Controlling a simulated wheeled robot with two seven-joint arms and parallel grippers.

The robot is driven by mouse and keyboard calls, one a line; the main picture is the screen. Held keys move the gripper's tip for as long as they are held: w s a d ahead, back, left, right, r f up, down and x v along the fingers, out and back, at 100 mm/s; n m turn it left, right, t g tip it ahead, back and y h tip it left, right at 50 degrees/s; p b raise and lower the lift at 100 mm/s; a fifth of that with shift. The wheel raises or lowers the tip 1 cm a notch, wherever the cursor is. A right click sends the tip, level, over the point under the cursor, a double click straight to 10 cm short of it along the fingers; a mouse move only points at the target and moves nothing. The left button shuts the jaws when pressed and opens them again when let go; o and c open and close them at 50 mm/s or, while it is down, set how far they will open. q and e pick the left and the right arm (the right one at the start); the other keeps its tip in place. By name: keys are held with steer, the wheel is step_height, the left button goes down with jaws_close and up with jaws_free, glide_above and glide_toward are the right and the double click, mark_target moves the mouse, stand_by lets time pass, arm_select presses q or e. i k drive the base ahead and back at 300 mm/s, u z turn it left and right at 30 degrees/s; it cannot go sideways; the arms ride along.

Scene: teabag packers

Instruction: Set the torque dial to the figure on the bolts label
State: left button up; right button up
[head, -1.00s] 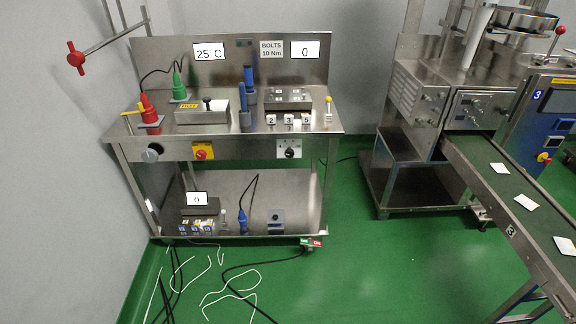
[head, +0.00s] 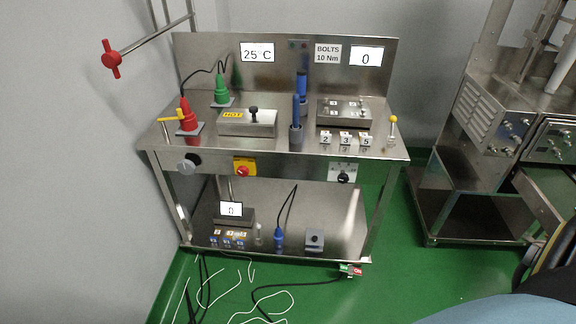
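The bolts label (head: 328,54) is a pale plate on the bench's back panel and reads "BOLTS 10 Nm". Just right of it a white display (head: 366,58) reads 0. A black dial on a white plate (head: 343,176) sits on the bench's front edge, below the display; its markings are too small to read. A red knob on a yellow plate (head: 244,169) and a grey round knob (head: 189,164) sit further left on the same edge. Neither gripper is in view.
The steel bench top (head: 270,143) holds a red plug (head: 184,118), a green plug (head: 221,92), a "HOT" box (head: 246,123), blue tools (head: 297,108) and numbered blocks (head: 346,138). Loose cables (head: 240,290) lie on the green floor in front. A steel machine (head: 480,150) stands at right.

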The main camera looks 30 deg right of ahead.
mark_target(343, 178)
steer(key=u, duration=0.15)
steer(key=i, duration=0.85)
steer(key=z, duration=0.85)
steer(key=i, duration=0.6)
steer(key=z, duration=0.75)
